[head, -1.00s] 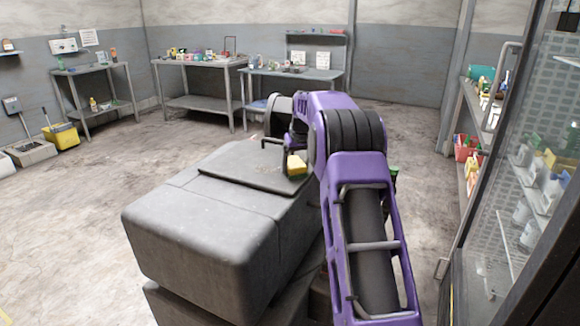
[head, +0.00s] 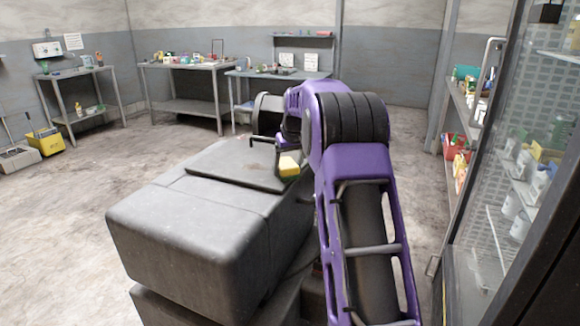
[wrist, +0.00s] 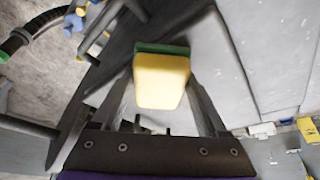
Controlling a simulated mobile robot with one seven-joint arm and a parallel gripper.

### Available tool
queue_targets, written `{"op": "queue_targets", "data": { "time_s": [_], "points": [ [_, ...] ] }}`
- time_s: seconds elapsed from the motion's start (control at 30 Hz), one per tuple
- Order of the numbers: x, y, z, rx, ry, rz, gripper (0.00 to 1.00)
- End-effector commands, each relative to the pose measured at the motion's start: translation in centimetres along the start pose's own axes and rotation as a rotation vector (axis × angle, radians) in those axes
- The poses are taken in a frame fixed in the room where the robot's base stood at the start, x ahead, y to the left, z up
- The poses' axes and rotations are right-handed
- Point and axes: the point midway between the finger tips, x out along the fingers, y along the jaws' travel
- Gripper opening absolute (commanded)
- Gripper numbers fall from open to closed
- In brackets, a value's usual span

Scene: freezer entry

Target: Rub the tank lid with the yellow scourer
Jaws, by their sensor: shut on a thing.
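The yellow scourer (head: 289,166) has a green layer and is gripped between the fingers of my gripper. In the wrist view the scourer (wrist: 161,80) sits between both fingers, yellow face toward the camera. My gripper (wrist: 160,85) is shut on it; in the head view my purple arm mostly hides it. The tank lid (head: 225,168) is a dark grey panel on top of a bulky grey machine (head: 185,230), with a faint brownish mark. The scourer is at the lid's right edge in the head view. I cannot tell whether it touches the lid.
Metal tables (head: 180,106) with small items line the back wall. A yellow bucket (head: 47,141) stands at the left. A glass-fronted cabinet (head: 520,180) and loaded shelves (head: 455,140) are close on the right. The floor left of the machine is clear.

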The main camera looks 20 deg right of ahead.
Motion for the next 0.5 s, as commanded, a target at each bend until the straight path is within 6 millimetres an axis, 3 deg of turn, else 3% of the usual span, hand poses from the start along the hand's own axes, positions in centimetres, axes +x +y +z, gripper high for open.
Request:
{"op": "queue_targets", "data": {
  "time_s": [0.5],
  "points": [
    [1.2, -2.7, -2.4, -0.001, -0.003, -0.001, 0.32]
  ]
}}
